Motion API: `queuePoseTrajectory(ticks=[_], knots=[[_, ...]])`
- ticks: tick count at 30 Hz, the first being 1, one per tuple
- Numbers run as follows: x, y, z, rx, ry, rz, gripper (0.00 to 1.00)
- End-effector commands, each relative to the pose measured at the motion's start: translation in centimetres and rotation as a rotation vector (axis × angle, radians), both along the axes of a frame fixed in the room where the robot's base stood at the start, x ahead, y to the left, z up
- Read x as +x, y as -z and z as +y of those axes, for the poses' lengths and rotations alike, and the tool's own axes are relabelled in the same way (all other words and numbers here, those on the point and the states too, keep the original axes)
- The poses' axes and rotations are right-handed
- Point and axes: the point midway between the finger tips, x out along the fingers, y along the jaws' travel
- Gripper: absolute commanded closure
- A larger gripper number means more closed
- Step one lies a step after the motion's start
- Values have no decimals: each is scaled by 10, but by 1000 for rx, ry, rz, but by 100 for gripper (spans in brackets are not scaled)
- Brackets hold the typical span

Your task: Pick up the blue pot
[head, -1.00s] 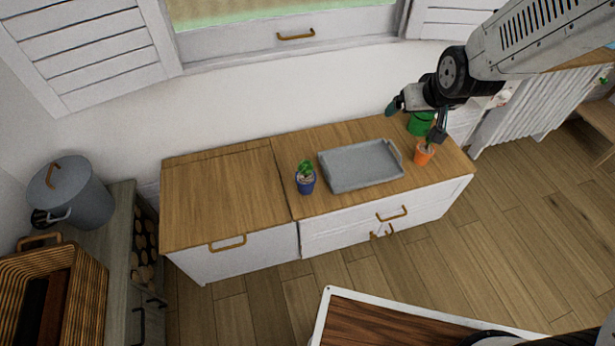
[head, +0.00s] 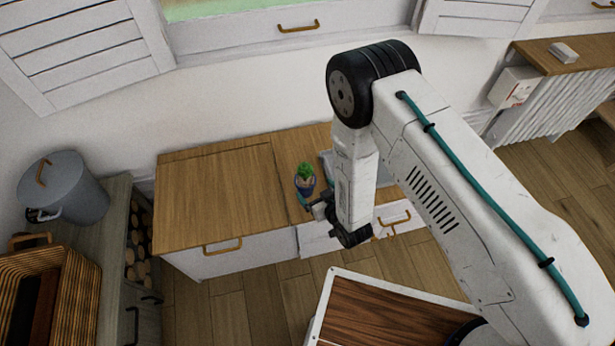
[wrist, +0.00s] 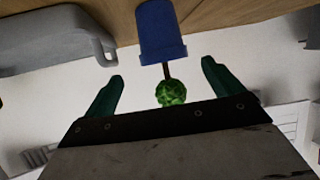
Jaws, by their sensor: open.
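The blue pot (head: 306,187), with a small green plant in it, stands upright on the wooden cabinet top (head: 215,190). My gripper (head: 308,203) is open at the pot's front in the head view, with part of it hidden by my arm. In the wrist view the blue pot (wrist: 160,35) is above the open gripper (wrist: 162,73), roughly centred between its teal fingers. The plant's round green top (wrist: 171,93) lies between the fingers. I see no finger touching the pot.
A grey tray (wrist: 45,38) lies beside the pot; my arm hides most of it in the head view. A lidded grey bin (head: 65,190) and a wicker basket (head: 85,295) are at the left. The cabinet top left of the pot is clear.

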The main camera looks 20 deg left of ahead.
Motion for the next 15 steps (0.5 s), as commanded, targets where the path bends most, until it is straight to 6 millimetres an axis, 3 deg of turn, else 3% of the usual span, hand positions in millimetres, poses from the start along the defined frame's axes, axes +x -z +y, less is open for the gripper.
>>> queuePoseTrajectory(ticks=[4, 15], knots=[[-7, 11, 5, 13, -14, -11, 8], [21, 26, 40, 14, -17, -13, 8]])
